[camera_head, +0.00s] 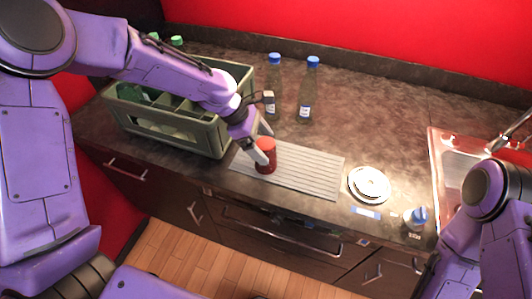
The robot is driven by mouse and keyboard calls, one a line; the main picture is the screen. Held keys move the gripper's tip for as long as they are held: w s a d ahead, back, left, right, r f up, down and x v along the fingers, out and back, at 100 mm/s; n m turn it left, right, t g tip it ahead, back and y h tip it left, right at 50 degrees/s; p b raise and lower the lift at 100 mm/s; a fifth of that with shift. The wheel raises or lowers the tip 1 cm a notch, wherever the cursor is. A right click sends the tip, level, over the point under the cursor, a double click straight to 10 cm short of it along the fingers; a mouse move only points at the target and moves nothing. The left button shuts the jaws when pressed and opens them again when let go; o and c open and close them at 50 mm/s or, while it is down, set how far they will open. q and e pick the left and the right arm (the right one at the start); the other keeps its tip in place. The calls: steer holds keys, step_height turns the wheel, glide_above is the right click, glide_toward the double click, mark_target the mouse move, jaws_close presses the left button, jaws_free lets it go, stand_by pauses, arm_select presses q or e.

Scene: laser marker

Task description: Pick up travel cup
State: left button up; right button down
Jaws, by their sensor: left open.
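The travel cup (266,158) is red and stands upright at the left end of a ribbed grey mat on the counter. My left gripper (262,147) comes down from the upper left, with its fingers at the cup's upper left side. The fingers are apart; one overlaps the cup's left edge in the picture, and I cannot tell whether it touches. My right arm shows at the lower right, but its gripper is out of view.
A green crate (190,131) with bottles stands left of the cup. Two blue-capped bottles (306,92) stand behind it. The ribbed mat (310,172) is bare to the right. Stacked white plates (369,184), a small blue-topped bottle (415,218) and a sink (452,165) lie farther right.

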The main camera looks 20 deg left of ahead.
arm_select(q)
steer(key=x, duration=0.3)
steer(key=shift+w+d, duration=0.1)
steer(key=c, duration=1.3)
steer(key=shift+o, duration=0.2)
steer(key=shift+r, duration=0.15)
